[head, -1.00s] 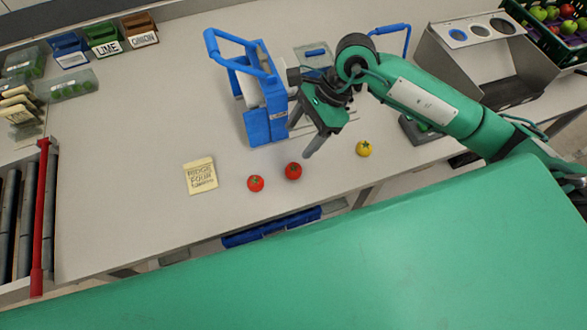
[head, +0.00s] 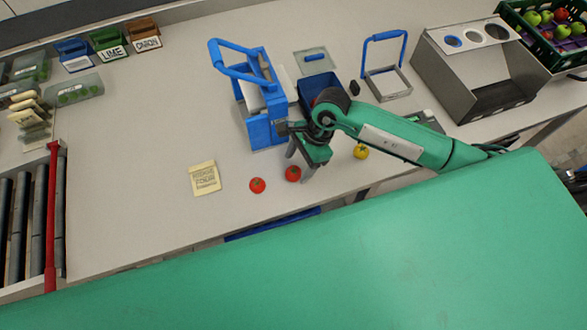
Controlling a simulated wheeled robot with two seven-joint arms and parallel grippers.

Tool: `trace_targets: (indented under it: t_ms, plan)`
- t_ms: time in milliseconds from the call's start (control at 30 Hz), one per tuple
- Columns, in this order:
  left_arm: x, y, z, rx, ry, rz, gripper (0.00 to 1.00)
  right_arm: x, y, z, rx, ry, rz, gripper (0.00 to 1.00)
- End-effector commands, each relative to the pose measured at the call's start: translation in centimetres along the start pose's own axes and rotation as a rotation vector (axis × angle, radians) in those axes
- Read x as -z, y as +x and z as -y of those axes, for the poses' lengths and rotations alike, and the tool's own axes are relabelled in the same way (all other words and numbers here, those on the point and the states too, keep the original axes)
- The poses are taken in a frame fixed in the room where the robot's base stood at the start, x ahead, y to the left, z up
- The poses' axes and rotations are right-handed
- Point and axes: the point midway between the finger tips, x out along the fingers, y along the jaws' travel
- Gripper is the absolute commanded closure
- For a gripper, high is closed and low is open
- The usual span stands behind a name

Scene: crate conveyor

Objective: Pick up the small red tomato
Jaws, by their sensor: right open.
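Two red tomatoes lie on the grey counter near its front edge: a left red tomato (head: 257,185) and a right red tomato (head: 293,173). They look close in size; the left one seems slightly smaller. A yellow tomato (head: 361,152) lies further right, partly behind my right arm. My right gripper (head: 299,164) is open, fingers pointing down, right above and beside the right red tomato. I cannot tell whether a finger touches it. Nothing shows between the fingers. My left gripper is not in view.
A blue slicer-like device (head: 262,130) stands just behind my right gripper. A blue bin (head: 318,84) is behind my wrist. Rollers with a red bar (head: 51,215) are at the far left. The counter's left front is clear.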

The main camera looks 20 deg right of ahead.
Motion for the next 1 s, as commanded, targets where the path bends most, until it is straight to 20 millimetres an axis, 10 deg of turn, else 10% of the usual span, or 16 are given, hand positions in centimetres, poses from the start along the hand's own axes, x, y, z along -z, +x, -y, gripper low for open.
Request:
trace_targets:
  t_ms: [467, 733, 1000]
  plan:
    - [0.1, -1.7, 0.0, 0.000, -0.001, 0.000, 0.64, 0.2, 3.1, -0.1, 0.001, -0.001, 0.000, 0.36]
    - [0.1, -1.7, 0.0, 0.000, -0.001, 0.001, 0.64, 0.2, 3.0, -0.1, 0.000, -0.001, -0.001, 0.83]
    - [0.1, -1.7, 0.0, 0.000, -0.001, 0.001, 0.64, 0.2, 3.0, -0.1, 0.001, -0.001, 0.000, 0.84]
